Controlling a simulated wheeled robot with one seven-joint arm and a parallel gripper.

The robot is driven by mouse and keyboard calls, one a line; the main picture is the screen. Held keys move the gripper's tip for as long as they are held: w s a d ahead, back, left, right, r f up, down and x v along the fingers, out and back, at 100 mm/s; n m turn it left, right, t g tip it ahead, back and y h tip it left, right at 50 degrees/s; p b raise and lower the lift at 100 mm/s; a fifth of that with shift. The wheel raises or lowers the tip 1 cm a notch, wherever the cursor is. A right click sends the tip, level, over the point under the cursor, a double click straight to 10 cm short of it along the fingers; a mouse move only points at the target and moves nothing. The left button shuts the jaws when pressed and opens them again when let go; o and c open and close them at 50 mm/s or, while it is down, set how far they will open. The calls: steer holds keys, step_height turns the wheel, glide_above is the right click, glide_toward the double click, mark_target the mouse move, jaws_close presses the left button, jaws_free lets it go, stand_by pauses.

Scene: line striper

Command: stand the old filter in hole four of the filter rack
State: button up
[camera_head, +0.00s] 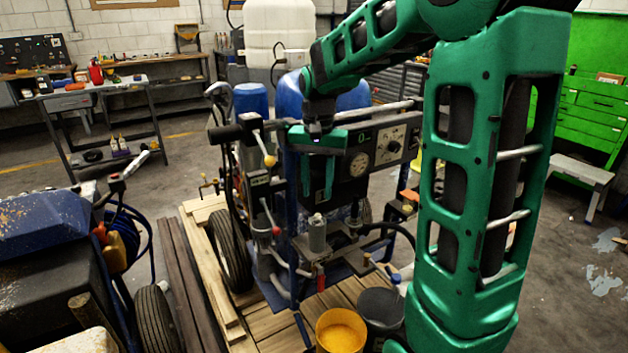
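My gripper (317,196) hangs point-down in front of the line striper (372,160), near its control box. Its two green fingers are apart, with a dark gap and nothing visible between them. A small grey upright cylinder (317,234) stands on the machine just below the fingertips, apart from them. It may be the old filter, but I cannot tell for sure. I cannot make out a filter rack or its numbered holes in this view. My green arm covers much of the right side.
A yellow bucket (341,331) and a dark bucket (381,308) stand in front of the striper by wooden pallet boards (268,322). A blue machine (40,225) is at left. A workbench (95,95) stands at back left, a green cabinet (590,110) at right. Open floor lies between.

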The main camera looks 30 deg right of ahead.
mark_target(317, 215)
steer(key=shift+f, duration=3.65)
steer(key=shift+s, duration=0.1)
jaws_close()
